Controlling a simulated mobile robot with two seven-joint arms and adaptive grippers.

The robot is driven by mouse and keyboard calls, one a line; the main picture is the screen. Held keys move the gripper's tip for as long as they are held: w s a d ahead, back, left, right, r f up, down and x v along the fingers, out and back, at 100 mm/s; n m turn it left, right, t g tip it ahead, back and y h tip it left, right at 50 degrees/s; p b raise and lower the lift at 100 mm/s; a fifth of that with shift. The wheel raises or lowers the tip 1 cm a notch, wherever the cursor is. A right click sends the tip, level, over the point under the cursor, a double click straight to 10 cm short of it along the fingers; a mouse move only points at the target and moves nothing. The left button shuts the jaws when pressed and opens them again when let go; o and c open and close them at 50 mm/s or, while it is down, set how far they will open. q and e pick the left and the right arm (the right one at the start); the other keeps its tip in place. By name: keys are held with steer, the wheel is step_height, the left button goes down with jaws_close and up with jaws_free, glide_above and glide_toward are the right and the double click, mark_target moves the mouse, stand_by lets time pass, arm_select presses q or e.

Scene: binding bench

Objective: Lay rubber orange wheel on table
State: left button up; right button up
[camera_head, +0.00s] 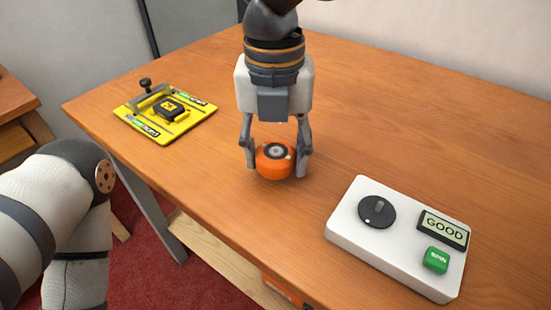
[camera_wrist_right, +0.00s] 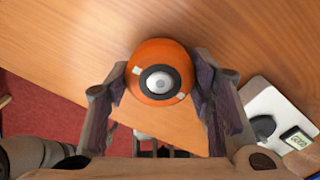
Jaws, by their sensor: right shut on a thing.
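The orange wheel (camera_head: 275,161) with a dark and grey hub sits between the two fingers of my right gripper (camera_head: 276,163), near the middle of the wooden table (camera_head: 360,100). The fingers are shut on its left and right sides. In the right wrist view, the wheel (camera_wrist_right: 160,72) shows its round face and pale hub between the fingertips (camera_wrist_right: 165,85). The wheel is at or just above the tabletop; I cannot tell if it touches. My left arm is at the lower left of the head view, and its gripper is not visible.
A white box (camera_head: 400,245) with a black dial, a "GOOD" display and a green block stands at the right front. A yellow board (camera_head: 165,128) with a clamp and a black-and-yellow item lies at the left. The table's right and back areas are clear.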

mark_target(274, 152)
steer(key=shift+f, duration=0.95)
arm_select(q)
steer(key=shift+s+f, duration=0.15)
arm_select(e)
steer(key=shift+r, duration=0.1)
steer(key=shift+s, duration=0.1)
steer(key=o, duration=1.2)
arm_select(q)
steer(key=shift+w+r+t+p, duration=0.3)
steer(key=shift+w+r+p, duration=0.55)
steer(key=shift+r, duration=0.1)
arm_select(e)
step_height(274, 152, up, 12)
steer(key=shift+a, duration=0.1)
